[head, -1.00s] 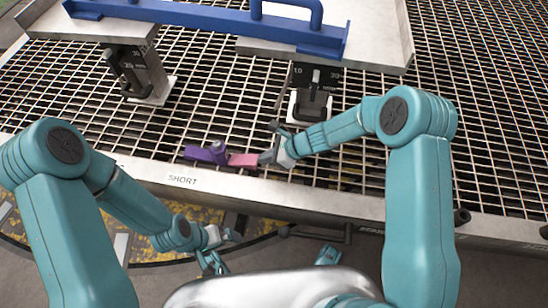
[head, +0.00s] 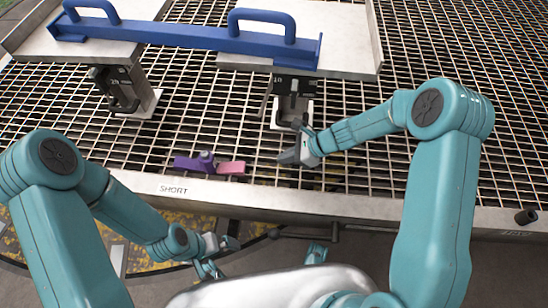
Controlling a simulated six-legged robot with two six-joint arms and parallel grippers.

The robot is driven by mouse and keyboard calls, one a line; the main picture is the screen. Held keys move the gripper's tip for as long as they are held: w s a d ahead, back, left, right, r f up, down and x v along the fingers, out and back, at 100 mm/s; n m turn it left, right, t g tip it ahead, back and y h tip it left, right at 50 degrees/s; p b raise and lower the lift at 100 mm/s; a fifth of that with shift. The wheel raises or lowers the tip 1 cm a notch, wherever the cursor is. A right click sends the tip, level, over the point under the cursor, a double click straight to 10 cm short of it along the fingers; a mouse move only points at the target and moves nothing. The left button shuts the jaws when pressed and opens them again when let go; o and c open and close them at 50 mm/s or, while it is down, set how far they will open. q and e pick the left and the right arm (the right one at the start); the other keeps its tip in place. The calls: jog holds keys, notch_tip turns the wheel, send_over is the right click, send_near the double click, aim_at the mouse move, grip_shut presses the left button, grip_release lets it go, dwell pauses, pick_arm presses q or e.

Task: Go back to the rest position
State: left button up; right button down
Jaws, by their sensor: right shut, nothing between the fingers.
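My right gripper (head: 290,152) is over the grating, a little right of a small purple and pink piece, and apart from it. It is shut with nothing in it. My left gripper (head: 232,244) hangs low in front of the table's front edge, above the yellow and dark floor area. It is small and partly turned away, so its fingers are hard to read.
A purple block (head: 195,163) with a pink part (head: 231,168) lies on the grating (head: 420,180) near the SHORT label (head: 173,190). A blue bar with handles (head: 190,35) rests on grey plates at the back. Black clamps (head: 292,103) (head: 122,92) stand below it.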

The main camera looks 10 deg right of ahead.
jog(key=s, duration=0.2)
jog(key=s+f+g, duration=0.1)
jog(key=s, duration=0.1)
jog(key=s+a+f+n+g, duration=0.1)
jog(key=s, duration=0.1)
jog(key=shift+s, duration=0.25)
jog(key=s+d+f+n+g+h, duration=0.1)
jog(key=s+f+n+h, duration=0.15)
jog(key=s+n, duration=0.6)
jog(key=s+d+f+n+g+h, duration=0.15)
jog(key=s+f+n, duration=0.25)
jog(key=s+n, duration=0.4)
notch_tip(320, 180, up, 28)
jog(key=w+n+t+p, duration=0.1)
jog(key=t+p, duration=0.1)
jog(key=p, duration=2.5)
jog(key=shift+a+f+n+h, duration=0.15)
jog(key=shift+f+n+h, duration=0.05)
jog(key=shift+n+h, duration=0.15)
jog(key=shift+w+t, duration=0.1)
jog(key=shift+t, duration=0.15)
